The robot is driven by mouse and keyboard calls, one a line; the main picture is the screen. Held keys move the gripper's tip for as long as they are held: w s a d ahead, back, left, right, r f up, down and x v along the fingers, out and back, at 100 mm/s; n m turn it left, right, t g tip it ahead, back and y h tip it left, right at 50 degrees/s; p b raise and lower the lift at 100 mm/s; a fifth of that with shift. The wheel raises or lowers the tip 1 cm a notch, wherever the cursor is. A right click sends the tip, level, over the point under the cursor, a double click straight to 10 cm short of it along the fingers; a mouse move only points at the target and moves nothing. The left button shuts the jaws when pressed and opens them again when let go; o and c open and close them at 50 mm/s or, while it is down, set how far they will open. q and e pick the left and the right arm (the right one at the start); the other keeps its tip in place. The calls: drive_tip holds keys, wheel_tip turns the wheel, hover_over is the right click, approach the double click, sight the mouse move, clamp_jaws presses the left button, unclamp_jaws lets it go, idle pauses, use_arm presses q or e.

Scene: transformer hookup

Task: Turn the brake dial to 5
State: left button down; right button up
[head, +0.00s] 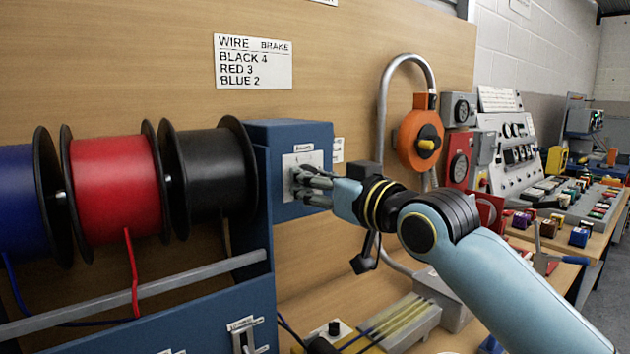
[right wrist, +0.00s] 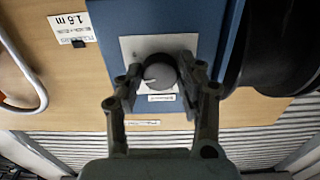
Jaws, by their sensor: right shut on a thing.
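The brake dial (right wrist: 158,75) is a round grey knob with a dark rim on a pale plate (right wrist: 130,50), which is fixed to the blue housing. A light pointer mark shows on the knob in the right wrist view; its number cannot be read. My right gripper (right wrist: 160,82) is shut on the dial, one finger on each side. In the head view my right gripper (head: 298,180) reaches the plate from the right and hides the dial. The blue housing (head: 285,132) stands right of the spools. My left gripper is not in view.
Blue (head: 18,200), red (head: 112,188) and black (head: 212,172) wire spools stand left of the housing. A sign (head: 253,62) lists wire brake: black 4, red 3, blue 2. An orange device (head: 420,140) and a grey curved tube (head: 382,100) stand to the right.

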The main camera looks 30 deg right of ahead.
drive_tip(key=shift+r+m+p, duration=0.1)
drive_tip(key=shift+m+p, duration=4.7)
drive_tip(key=shift+p, duration=0.05)
drive_tip(key=o, duration=1.1)
drive_tip(key=shift+o, duration=0.2)
drive_tip(key=shift+s, duration=0.1)
drive_tip(key=s+d, duration=0.1)
drive_tip(key=s, duration=1)
drive_tip(key=shift+s+d, duration=0.3)
drive_tip(key=shift+s, duration=0.05)
